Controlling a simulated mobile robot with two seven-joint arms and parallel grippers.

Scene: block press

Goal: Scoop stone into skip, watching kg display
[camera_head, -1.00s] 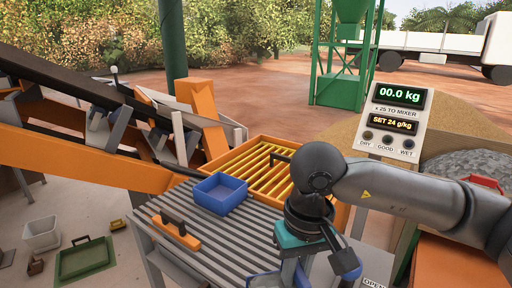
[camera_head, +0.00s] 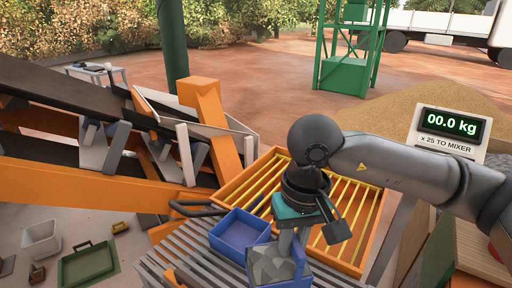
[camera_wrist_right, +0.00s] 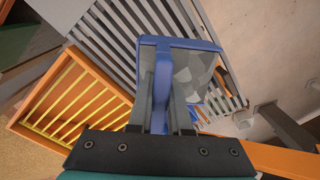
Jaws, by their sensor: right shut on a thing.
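My right gripper (camera_head: 288,240) is shut on the handle of a blue scoop (camera_head: 290,276). Grey stone (camera_head: 270,262) lies in the scoop. The scoop and its handle (camera_wrist_right: 162,85) also fill the middle of the right wrist view, between my fingers. The blue skip (camera_head: 233,246) stands on the grey slatted table, just left of and behind the scoop in the head view. I cannot tell whether they touch. The part of the skip's inside that I see looks empty. The kg display (camera_head: 451,124) reads 00.0 kg. My left gripper is not in view.
An orange tray with yellow bars (camera_head: 345,216) lies behind the skip. An orange-framed conveyor (camera_head: 80,180) runs along the left. A green tray (camera_head: 90,264) and a white bin (camera_head: 41,238) sit on the floor at left. A sand heap (camera_head: 395,110) lies at right.

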